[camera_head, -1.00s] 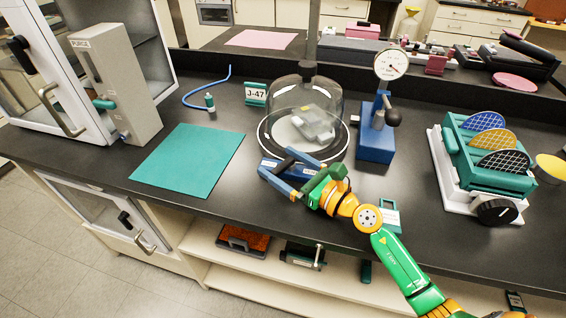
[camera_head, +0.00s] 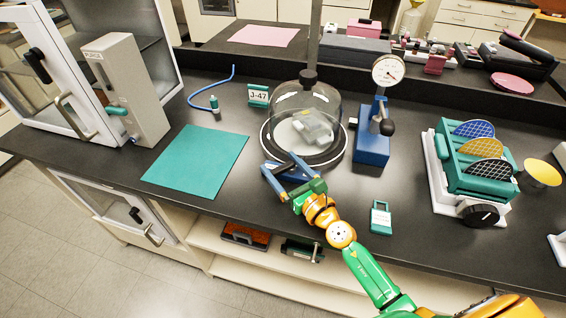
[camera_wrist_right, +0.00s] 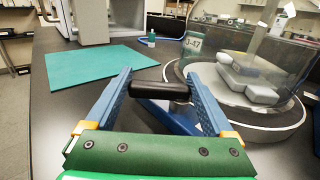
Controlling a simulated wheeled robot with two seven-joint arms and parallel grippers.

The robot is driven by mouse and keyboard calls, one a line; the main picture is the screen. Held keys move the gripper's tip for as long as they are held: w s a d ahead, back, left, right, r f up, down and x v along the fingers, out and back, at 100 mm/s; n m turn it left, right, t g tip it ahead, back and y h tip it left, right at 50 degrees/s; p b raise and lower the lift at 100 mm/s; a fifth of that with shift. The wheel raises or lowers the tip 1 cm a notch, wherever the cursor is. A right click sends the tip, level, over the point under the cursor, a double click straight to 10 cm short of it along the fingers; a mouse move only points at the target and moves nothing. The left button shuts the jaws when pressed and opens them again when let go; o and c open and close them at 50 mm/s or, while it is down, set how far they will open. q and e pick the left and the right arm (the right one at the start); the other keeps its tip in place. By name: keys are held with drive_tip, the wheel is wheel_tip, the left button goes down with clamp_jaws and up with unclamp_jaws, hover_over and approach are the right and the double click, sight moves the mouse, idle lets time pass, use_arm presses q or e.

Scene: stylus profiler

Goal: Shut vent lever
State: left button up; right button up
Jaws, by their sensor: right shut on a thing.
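The vent lever has a black bar handle (camera_wrist_right: 160,90) and a blue body (camera_wrist_right: 178,119) at the front of the glass bell jar (camera_head: 306,113). My right gripper (camera_wrist_right: 160,88) is shut on the handle, one blue finger at each end of the bar. In the head view my right gripper (camera_head: 281,164) is at the front left of the bell jar's base and partly hides the lever. The jar stands on its round base with grey stepped blocks (camera_head: 313,127) inside. My left gripper is not in view.
A teal mat (camera_head: 196,160) lies left of the jar. A dial gauge stand (camera_head: 373,148) is close on its right, and a teal rack with discs (camera_head: 478,170) stands farther right. A small teal-and-white tag (camera_head: 381,217) lies near the front edge. A J-47 sign (camera_head: 258,95) stands behind.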

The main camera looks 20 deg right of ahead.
sight(285, 170)
drive_tip(key=o, duration=1.1)
drive_tip(key=b+v, duration=0.1)
drive_tip(key=v, duration=0.5)
drive_tip(key=shift+f, duration=0.1)
drive_tip(key=shift+s+d, duration=0.2)
drive_tip(key=shift+s, duration=0.35)
